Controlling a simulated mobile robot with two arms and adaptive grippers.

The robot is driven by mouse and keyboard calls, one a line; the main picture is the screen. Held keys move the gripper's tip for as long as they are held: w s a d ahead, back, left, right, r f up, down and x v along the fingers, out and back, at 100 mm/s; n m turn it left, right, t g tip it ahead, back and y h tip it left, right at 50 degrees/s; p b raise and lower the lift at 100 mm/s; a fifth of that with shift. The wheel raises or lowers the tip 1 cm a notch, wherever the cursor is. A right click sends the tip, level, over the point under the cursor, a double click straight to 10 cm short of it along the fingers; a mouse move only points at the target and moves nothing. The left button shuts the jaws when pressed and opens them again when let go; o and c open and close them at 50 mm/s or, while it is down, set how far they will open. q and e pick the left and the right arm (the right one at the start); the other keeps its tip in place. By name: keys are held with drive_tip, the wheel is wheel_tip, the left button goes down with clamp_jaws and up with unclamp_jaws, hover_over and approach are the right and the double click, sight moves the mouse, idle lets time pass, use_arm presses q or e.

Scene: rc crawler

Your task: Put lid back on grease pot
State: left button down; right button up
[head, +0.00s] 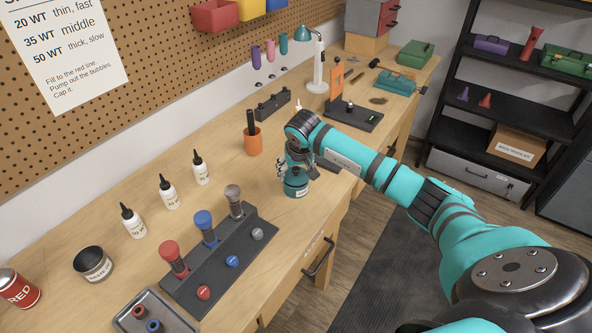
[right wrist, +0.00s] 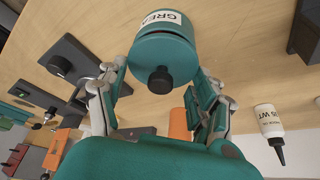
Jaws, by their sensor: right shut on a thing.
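The teal grease pot (head: 297,188) stands upright on the workbench, its white label partly visible. It also shows in the right wrist view (right wrist: 163,22). Its teal lid (right wrist: 160,60) has a black knob and lines up over the pot; I cannot tell whether it is fully seated. My right gripper (head: 291,170) comes down from above at the pot. In the right wrist view, its fingers are on either side of the lid and shut on it. In the head view, the gripper hides most of the lid. My left gripper is not in view.
An orange cup (head: 254,142) stands left of the pot. Several white dropper bottles (head: 134,223) stand along the wall side. A dark rack (head: 219,260) with red, blue and grey parts is nearer. The bench edge is close on the pot's right.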

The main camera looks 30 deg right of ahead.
idle(0.9)
idle(0.3)
drive_tip(key=o, duration=1.1)
drive_tip(key=shift+o, duration=0.2)
drive_tip(key=shift+r+p, duration=1.65)
drive_tip(key=shift+r, duration=1.85)
clamp_jaws()
